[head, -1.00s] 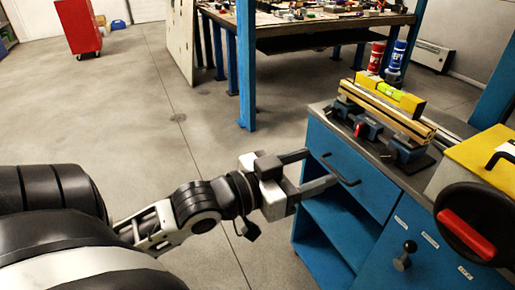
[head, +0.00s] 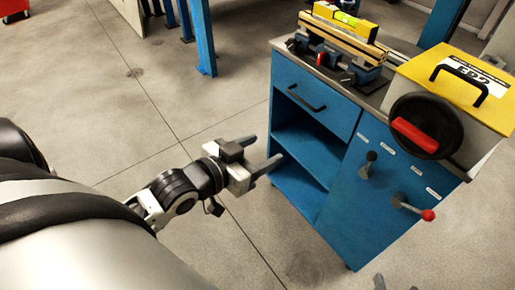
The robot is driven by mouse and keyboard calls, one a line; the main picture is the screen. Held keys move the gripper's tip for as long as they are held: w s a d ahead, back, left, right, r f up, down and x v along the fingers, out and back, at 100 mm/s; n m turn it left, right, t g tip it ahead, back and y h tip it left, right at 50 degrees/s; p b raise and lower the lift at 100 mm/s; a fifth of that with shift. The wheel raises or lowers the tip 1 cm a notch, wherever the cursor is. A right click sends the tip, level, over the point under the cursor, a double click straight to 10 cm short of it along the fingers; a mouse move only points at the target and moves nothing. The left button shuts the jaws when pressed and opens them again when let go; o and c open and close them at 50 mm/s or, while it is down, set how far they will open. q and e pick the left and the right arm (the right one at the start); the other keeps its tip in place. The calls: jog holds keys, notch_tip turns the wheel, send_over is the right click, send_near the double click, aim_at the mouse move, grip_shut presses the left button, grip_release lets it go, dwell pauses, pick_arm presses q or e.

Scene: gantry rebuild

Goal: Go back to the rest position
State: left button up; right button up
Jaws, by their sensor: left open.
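My left gripper (head: 264,150) is open and empty. It is over the floor to the left of the blue cabinet (head: 345,215), with its two grey fingers pointing right toward the open shelves. The cabinet's drawer (head: 318,98) looks shut, and its black handle (head: 306,98) is clear of the fingers. My right gripper cannot be made out.
On the cabinet top are a yellow level (head: 345,20) on a clamped wooden piece and a yellow-topped machine (head: 460,75) with a black wheel. Levers (head: 412,206) jut from the cabinet side. A small grey shape at the bottom edge is unclear. The floor left is free.

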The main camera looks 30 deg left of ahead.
pick_arm(q)
jog(key=s+d+f+g, duration=0.2)
jog(key=s+d+f, duration=0.1)
jog(key=f, duration=0.4)
jog(key=s+d+f+g, duration=0.2)
jog(key=s+d+f, duration=0.2)
jog(key=f, duration=0.4)
jog(key=shift+s+d+f, duration=0.2)
jog(key=shift+s+f, duration=0.05)
jog(key=shift+s, duration=0.25)
pick_arm(e)
notch_tip(320, 180, down, 6)
jog(key=d+h, duration=0.1)
jog(key=shift+s+d+n+g, duration=0.3)
jog(key=shift+s+n+g, duration=0.05)
jog(key=shift+n+g, duration=0.05)
